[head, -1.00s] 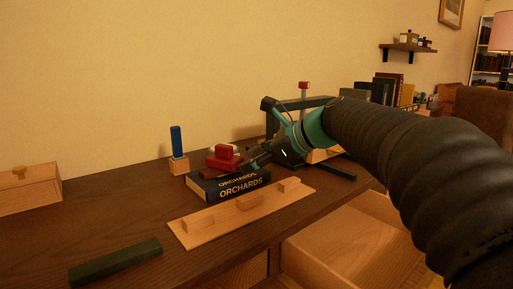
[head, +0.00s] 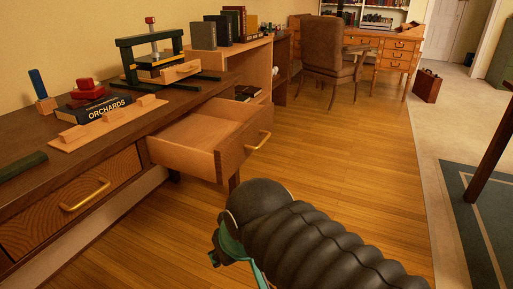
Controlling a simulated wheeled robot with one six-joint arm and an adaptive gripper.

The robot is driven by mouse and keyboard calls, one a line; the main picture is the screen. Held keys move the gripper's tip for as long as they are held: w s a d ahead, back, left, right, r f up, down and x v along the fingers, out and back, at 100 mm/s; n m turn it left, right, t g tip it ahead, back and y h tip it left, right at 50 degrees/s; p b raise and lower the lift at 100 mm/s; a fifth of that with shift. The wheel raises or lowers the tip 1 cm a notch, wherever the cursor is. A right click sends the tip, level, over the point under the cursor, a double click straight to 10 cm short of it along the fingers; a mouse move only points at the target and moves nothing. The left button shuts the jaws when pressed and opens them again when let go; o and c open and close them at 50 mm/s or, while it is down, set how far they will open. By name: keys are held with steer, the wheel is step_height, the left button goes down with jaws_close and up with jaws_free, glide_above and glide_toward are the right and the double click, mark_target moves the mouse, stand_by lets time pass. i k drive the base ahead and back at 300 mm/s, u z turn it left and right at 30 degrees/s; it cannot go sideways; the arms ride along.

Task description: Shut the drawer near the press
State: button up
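The wooden drawer (head: 232,153) under the press end of the desk stands pulled well out, and its inside looks empty. Its brass handle (head: 262,140) is on the front panel, facing right. The dark green press (head: 150,42) stands on the desk above and behind it, with a red-topped screw. My arm's black sleeve and teal wrist part show at the bottom middle, in front of the drawer in the picture and apart from its handle. My gripper's fingers are out of the frame, so their state does not show.
A second drawer with a brass handle (head: 86,195) is shut at left. A book (head: 95,108), red blocks and a wooden strip (head: 108,124) lie on the desk (head: 50,175). Open wooden floor (head: 335,150) lies right of the drawer. A chair (head: 332,55) stands farther back.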

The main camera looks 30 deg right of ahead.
mark_target(211, 140)
steer(key=i, duration=0.45)
steer(key=z, duration=0.9)
steer(key=i, duration=0.5)
steer(key=u, duration=0.05)
steer(key=k, duration=0.95)
steer(key=z, duration=0.9)
steer(key=i, duration=0.5)
steer(key=u, duration=0.05)
